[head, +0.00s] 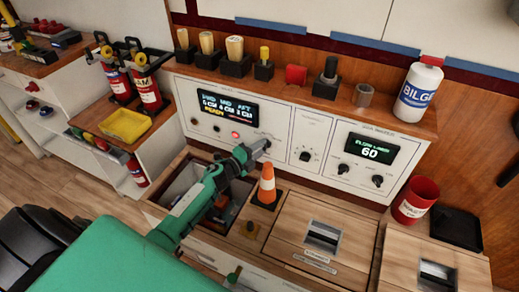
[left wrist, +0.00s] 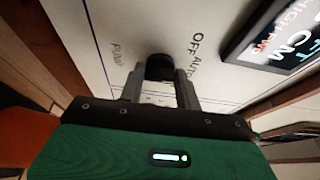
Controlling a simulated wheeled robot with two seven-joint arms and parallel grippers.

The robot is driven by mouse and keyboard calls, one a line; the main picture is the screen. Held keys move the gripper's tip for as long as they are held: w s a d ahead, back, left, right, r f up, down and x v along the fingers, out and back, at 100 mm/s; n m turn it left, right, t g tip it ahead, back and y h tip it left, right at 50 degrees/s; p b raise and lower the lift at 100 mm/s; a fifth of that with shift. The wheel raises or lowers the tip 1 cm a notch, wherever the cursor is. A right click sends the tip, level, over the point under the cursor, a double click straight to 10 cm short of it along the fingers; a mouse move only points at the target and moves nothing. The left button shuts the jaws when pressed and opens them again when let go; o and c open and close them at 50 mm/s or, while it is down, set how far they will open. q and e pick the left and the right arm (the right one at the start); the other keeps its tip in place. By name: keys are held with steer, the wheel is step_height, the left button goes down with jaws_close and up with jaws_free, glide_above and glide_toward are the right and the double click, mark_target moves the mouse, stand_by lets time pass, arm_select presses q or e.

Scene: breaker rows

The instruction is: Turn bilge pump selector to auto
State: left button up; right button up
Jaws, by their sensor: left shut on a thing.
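The bilge pump selector is a black knob (left wrist: 160,67) on the white panel, with OFF, AUTO and PUMP lettering around it in the left wrist view. My left gripper (left wrist: 160,90) has its two grey fingers on either side of the knob and is shut on it. In the head view my left gripper (head: 258,150) reaches the panel front (head: 283,122), right of a lit red lamp (head: 235,134), and mostly hides the knob. Which mark the knob points to cannot be told. My right gripper is not in view.
An orange cone (head: 267,185) stands close right of my left gripper. An open bin (head: 182,186) lies under the forearm. Other knobs (head: 305,156) and a display (head: 370,150) sit to the right.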

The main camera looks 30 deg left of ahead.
arm_select(q)
steer(key=o, duration=1)
steer(key=shift+c, duration=0.2)
steer(key=v, duration=1.4)
steer(key=shift+p, duration=0.3)
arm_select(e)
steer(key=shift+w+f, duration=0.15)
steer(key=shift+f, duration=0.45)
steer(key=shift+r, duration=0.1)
